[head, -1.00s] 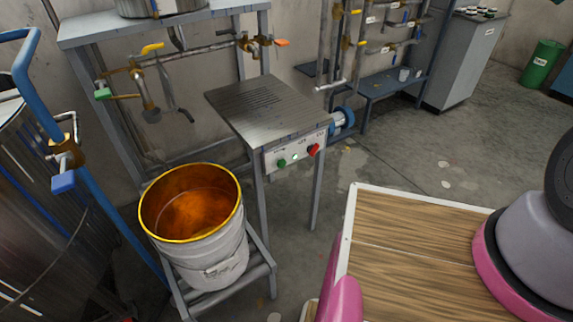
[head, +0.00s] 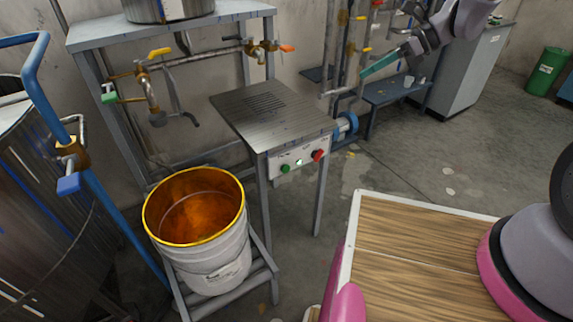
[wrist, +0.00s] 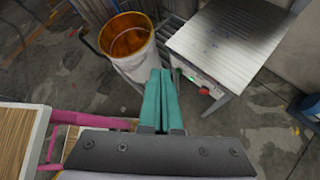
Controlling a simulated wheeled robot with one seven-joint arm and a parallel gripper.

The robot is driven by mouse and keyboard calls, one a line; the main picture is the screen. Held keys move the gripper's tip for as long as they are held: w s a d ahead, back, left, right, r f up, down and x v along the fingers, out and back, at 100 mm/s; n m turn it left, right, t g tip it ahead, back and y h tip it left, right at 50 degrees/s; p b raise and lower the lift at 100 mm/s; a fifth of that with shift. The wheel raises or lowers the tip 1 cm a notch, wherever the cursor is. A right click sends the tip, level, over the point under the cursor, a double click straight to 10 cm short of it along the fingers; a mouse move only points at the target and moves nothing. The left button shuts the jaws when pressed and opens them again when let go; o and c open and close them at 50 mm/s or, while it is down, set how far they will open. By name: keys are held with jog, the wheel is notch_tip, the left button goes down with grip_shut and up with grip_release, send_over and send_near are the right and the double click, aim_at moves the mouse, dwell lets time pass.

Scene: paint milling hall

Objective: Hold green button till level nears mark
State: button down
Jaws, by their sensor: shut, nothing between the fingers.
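The green button (head: 285,168) sits at the left of the white control panel on the front of a steel-topped stand (head: 270,110). A small lit indicator and a red knob (head: 318,155) are to its right. A white bucket (head: 222,278) with a yellow rim stands on a low rack, with orange-brown liquid inside; no level mark can be made out. My gripper (head: 380,66) is shut and empty, up at the top right, well apart from the panel. In the wrist view its teal fingers (wrist: 163,100) lie together, and the green button (wrist: 192,78) shows past them.
A blue-railed steel tank (head: 30,180) stands at the left. A shelf with a pot (head: 165,10), pipes and valves (head: 150,85) is behind the bucket. A grey cabinet (head: 465,70) and green bin (head: 545,70) are at the back right. The floor right of the stand is clear.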

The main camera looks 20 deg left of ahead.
jog(key=a+f+m+y, duration=0.1)
jog(key=a+f+m, duration=0.25)
jog(key=f, duration=0.35)
jog(key=a+f+m+y, duration=0.1)
jog(key=a+f+m, duration=0.25)
jog(key=f, duration=0.25)
jog(key=m+t, duration=0.2)
jog(key=m, duration=1.2)
send_near(285, 169)
jog(key=s+d+f, duration=0.2)
jog(key=s+f, duration=0.3)
jog(key=s, duration=0.2)
jog(key=shift+d+f+y, duration=0.1)
jog(key=shift+d+y, duration=0.1)
jog(key=shift+y, duration=0.2)
jog(key=w+a, duration=0.5)
jog(key=a, duration=0.1)
jog(key=shift+w+a, duration=0.3)
jog(key=shift+a, duration=0.05)
jog(key=shift+w+a, duration=0.3)
jog(key=shift+a, duration=0.05)
jog(key=shift+w+a, duration=0.3)
jog(key=shift+a, duration=0.05)
dwell(1.6)
